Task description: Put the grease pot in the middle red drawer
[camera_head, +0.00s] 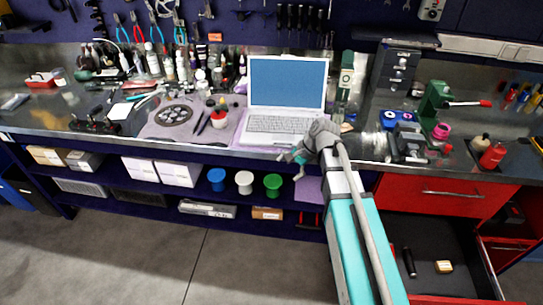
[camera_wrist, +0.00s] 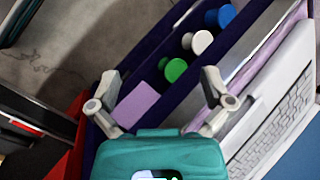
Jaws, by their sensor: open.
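No pot can be picked out for certain as the grease pot. Small round candidates are a red pot (camera_head: 219,118) on the bench mat, a pink-topped one (camera_head: 441,131) by the vise, and a red can (camera_head: 492,155) at the right. The middle red drawer (camera_head: 484,262) stands pulled out below a shut red drawer (camera_head: 450,194). A black cylinder and a small tan block lie inside it. My gripper (camera_head: 297,162) is open and empty, in front of the bench edge below the laptop. In the wrist view, its spread fingers (camera_wrist: 160,82) have nothing held between them.
An open laptop (camera_head: 284,123) stands near the bench's front edge. Blue, white and green spools (camera_head: 244,182) are on the shelf below. My arm crosses in front of the bench, left of the open drawer. Grey floor is clear at the left.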

